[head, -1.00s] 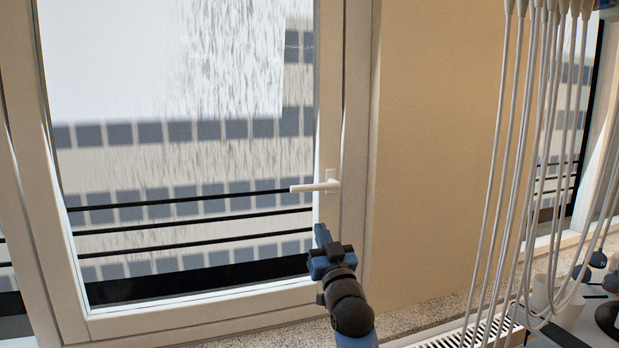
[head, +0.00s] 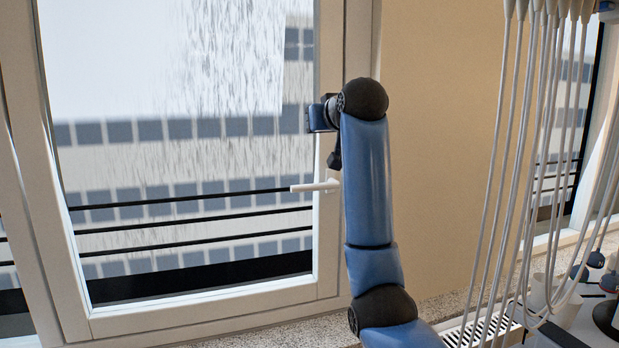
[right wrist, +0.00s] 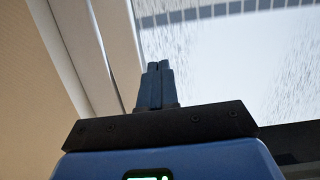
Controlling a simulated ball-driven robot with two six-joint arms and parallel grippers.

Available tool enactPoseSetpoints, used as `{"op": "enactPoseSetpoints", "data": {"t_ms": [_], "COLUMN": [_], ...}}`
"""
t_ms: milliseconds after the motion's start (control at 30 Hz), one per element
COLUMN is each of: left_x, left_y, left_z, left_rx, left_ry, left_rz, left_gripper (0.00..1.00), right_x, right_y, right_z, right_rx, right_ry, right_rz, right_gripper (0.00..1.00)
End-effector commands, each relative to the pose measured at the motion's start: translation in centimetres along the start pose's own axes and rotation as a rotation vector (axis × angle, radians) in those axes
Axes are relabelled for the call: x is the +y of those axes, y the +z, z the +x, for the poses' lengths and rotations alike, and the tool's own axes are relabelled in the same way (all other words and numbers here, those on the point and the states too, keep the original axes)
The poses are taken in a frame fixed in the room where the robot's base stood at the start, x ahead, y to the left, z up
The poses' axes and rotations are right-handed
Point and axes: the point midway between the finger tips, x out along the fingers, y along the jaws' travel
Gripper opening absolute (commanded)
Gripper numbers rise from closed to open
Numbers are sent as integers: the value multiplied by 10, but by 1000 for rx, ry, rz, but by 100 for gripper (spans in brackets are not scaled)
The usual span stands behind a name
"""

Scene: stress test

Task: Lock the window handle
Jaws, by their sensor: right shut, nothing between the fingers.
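The white window handle (head: 314,187) sits on the right side of the window frame (head: 328,240). Its lever lies horizontal and points left over the glass. My right gripper (head: 318,116) is above the handle, apart from it, beside the frame's right upright. In the right wrist view the two blue fingers (right wrist: 157,68) are shut together with nothing between them. The handle is not in the right wrist view. The handle's mounting plate is partly hidden by my right arm in the head view. My left gripper is not in view.
Several pale hanging cables (head: 535,130) drop at the right. A vent grille (head: 480,328) and a speckled sill (head: 270,332) lie below the window. The tan wall (head: 440,140) right of the frame is bare.

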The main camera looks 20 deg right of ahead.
Motion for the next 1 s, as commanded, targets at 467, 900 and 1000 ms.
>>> {"op": "enactPoseSetpoints", "data": {"t_ms": [467, 900, 1000], "left_x": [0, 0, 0], "left_y": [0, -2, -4], "left_z": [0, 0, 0], "left_rx": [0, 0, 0], "left_ry": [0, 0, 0], "left_rz": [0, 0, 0], "left_gripper": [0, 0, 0], "right_x": [-2, -3, -3], "right_y": [41, 43, 44], "right_z": [-18, -17, -11], "right_rx": [-327, -333, -333], "right_ry": [-17, -17, -17], "right_rz": [-8, -8, -8], "right_gripper": [0, 0, 0]}}
